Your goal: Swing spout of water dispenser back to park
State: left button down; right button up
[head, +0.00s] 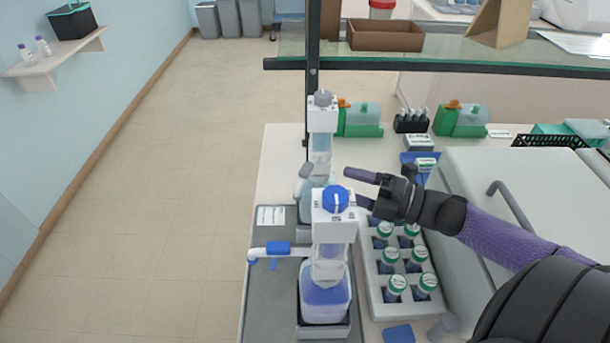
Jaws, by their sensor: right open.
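A bottle-top dispenser with a blue knob (336,199) stands in a tray near the front of the bench. Its white spout (292,249) with a blue collar points left, over the grey mat. A second dispenser with a grey knob (322,115) stands behind it. I cannot read labels that tell which one holds water. My right gripper (354,187) is open, with its dark fingers pointing left, just right of and behind the blue-knobbed head. It looks empty, and whether it touches the dispenser I cannot tell. My left gripper is not in view.
A rack of green-capped bottles (375,268) stands right of the dispenser, beneath my right arm. A large pale lidded box (520,185) is further right. The floor left of the bench is clear.

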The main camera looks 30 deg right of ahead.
aim_at(309, 174)
jog(key=x, duration=0.8)
jog(key=shift+w+a, duration=0.15)
jog(key=shift+w, duration=0.15)
grip_shut()
dwell(0.9)
